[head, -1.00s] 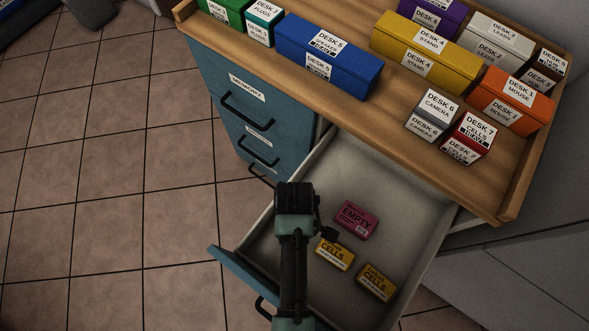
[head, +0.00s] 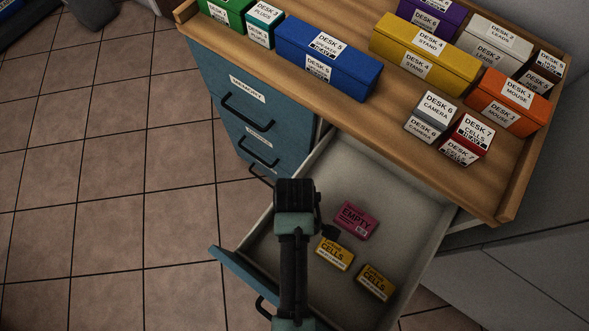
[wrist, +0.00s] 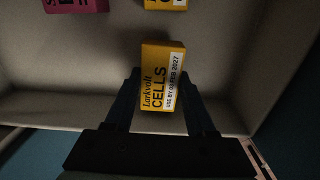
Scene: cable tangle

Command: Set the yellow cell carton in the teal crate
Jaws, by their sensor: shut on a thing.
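A yellow carton marked Larkvolt CELLS (wrist: 155,92) is between the fingers of my gripper (wrist: 160,80) in the wrist view. The gripper is shut on it, and its label reads use by 02 FEB 2027. I cannot tell whether it is clear of the drawer floor. In the head view my arm hides the fingers and this carton. Two other yellow cell cartons lie in the open drawer, one nearer my arm (head: 334,254) and one to the right (head: 375,283). Part of one shows at the top of the wrist view (wrist: 166,4). I see no teal crate.
The open drawer (head: 405,195) has pale walls close around my gripper. A magenta box marked EMPTY (head: 356,220) lies in it. Above is a wooden top (head: 350,120) with several labelled boxes, including a red DESK 7 cells box (head: 467,139). Tiled floor (head: 110,200) is open at left.

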